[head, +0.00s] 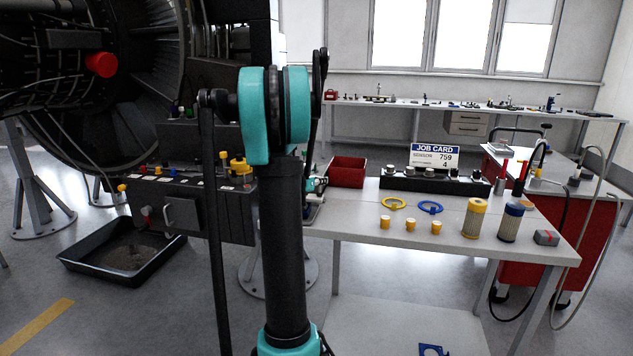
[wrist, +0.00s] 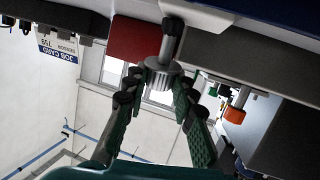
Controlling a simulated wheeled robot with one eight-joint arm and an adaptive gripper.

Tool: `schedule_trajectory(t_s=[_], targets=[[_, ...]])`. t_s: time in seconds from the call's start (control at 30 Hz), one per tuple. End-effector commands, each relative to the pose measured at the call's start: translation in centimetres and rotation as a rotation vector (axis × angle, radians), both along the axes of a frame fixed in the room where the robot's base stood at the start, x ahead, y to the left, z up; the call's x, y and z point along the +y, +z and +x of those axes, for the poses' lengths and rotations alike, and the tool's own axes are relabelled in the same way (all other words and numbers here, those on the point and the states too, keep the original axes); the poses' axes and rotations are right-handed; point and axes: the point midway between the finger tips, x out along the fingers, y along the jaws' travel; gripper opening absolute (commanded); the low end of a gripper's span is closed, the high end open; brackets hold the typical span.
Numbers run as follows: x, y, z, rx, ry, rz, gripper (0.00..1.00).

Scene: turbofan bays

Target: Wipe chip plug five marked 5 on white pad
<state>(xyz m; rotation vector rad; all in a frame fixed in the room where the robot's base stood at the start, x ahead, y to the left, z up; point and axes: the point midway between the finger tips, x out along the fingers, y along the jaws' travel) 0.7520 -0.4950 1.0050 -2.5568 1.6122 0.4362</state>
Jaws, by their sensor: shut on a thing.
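In the wrist view my gripper (wrist: 157,92) is shut on a grey ribbed plug (wrist: 161,66) with a dark stem. The stem points to the top of the picture. I cannot read any mark 5 on this plug. A pale white piece (wrist: 205,15) lies at the top, close to the stem's end; I cannot tell whether it is the white pad or whether they touch. In the head view my arm hides most of my gripper and the held plug. A black rack (head: 410,184) with several grey-topped plugs stands on the table's back edge.
A red bin (head: 347,172) sits left of the rack on the table (head: 350,222). A job card (head: 434,158) stands behind the rack. Rings, small yellow cups and two filters (head: 475,218) cover the table's right half. A dark engine panel (head: 182,209) stands left of my arm.

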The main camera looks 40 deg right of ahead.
Motion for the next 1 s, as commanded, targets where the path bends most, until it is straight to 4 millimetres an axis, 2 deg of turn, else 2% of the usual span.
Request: schedule_trajectory(t_s=[1.0], targets=[[2.2, -0.1, 2.6, -0.002, 0.000, 0.002, 0.00]])
